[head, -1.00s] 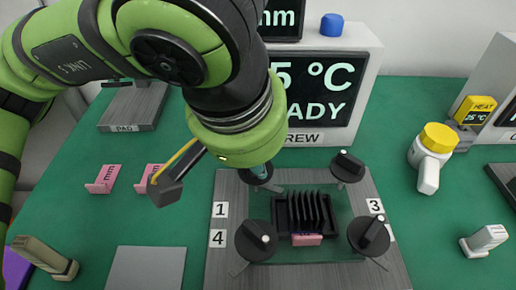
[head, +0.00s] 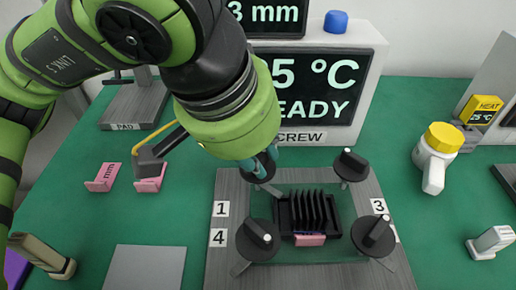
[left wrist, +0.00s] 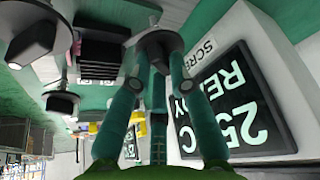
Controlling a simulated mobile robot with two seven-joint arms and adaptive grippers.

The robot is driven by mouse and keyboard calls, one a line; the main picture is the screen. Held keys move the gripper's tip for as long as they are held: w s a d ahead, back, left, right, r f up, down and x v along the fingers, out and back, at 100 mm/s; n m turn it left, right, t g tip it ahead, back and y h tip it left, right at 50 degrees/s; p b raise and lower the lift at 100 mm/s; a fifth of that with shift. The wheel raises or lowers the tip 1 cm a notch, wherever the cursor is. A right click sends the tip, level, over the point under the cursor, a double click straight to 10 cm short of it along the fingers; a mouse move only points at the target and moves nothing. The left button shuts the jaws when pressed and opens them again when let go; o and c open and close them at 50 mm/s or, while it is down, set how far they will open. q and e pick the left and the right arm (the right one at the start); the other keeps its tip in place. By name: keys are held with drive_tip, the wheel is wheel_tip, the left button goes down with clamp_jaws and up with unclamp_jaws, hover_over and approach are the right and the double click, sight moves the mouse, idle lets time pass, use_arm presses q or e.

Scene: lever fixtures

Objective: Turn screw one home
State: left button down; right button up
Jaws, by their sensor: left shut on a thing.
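Screw one is a dark round knob (head: 259,176) at the back left corner of the grey plate (head: 229,255), beside the label 1. It also shows in the left wrist view as a dark knob (left wrist: 158,44) at the fingertips. My left gripper (head: 262,166) reaches down over it and is shut on it; its teal fingers (left wrist: 157,70) lie on either side of the knob. The gripper and wrist partly hide the knob in the head view. A clear sheet with a black finned block (head: 307,212) and a pink piece lies between the knobs. My right gripper is not in view.
Other dark knobs stand at the back right (head: 351,166), front right (head: 373,236) and front left (head: 258,240) corners. A display box (head: 365,75) reading 25 °C READY stands close behind the plate.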

use_arm(q)
drive_tip(key=c, duration=1.1)
unclamp_jaws()
drive_tip(key=shift+c, duration=0.2)
drive_tip(key=v, duration=1.2)
